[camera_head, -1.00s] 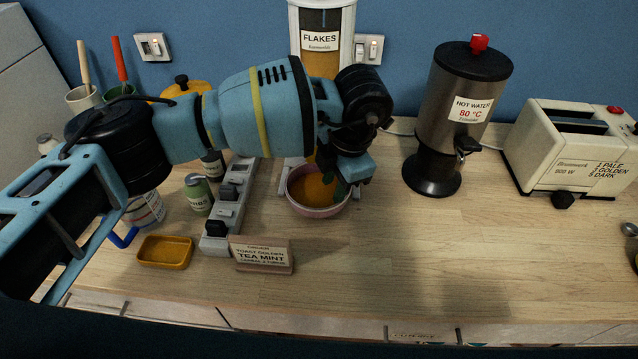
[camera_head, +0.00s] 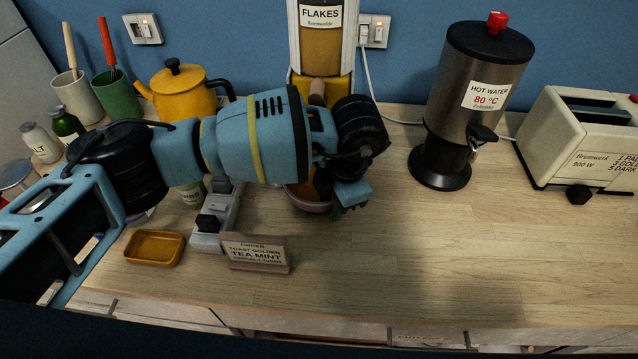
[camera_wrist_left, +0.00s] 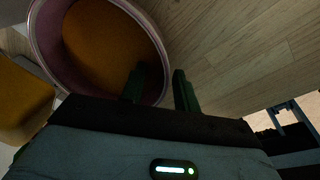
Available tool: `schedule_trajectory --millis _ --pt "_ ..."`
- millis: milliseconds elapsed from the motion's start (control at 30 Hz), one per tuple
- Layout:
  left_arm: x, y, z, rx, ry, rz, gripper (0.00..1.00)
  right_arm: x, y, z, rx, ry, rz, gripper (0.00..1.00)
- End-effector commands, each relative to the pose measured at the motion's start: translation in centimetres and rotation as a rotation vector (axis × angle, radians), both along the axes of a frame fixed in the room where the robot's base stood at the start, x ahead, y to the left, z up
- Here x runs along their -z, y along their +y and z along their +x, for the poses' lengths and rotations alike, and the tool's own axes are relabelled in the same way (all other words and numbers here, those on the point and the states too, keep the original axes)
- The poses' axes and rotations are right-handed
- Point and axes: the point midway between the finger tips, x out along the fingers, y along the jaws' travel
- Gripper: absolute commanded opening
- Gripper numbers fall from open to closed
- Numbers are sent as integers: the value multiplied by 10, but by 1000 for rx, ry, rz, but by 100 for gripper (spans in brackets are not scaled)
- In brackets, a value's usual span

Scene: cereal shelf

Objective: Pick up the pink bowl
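The pink bowl (camera_head: 312,206) stands on the wooden counter below the flakes dispenser, mostly hidden behind my left arm in the head view. In the left wrist view the bowl (camera_wrist_left: 157,28) fills the upper left, with an orange-brown inside. My left gripper (camera_head: 350,203) is at the bowl's right side. In the left wrist view my left gripper (camera_wrist_left: 160,88) has its dark green fingers apart, one over the bowl's inside and one outside, with the bowl wall between them. A gap shows beside the wall. My right gripper is not in view.
The flakes dispenser (camera_head: 327,45) stands behind the bowl. The hot water urn (camera_head: 470,100) and toaster (camera_head: 580,140) stand right. The front right counter is clear.

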Motion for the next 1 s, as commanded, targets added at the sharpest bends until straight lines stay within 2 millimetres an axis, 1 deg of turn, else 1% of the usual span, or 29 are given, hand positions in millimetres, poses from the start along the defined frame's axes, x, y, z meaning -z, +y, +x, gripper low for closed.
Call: schedule_trajectory --millis 33,233,267,400,500,1000 --pt "5 0 0 1 1 0 31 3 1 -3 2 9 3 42" --pt "2 1 1 0 -6 -1 31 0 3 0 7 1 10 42" --pt "1 1 1 0 -6 -1 30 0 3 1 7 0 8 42" --pt "1 1 1 0 -6 -1 11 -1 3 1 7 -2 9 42" --pt "2 1 1 0 -6 -1 0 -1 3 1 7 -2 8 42" --pt "3 0 0 1 -1 -2 0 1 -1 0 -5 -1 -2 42"
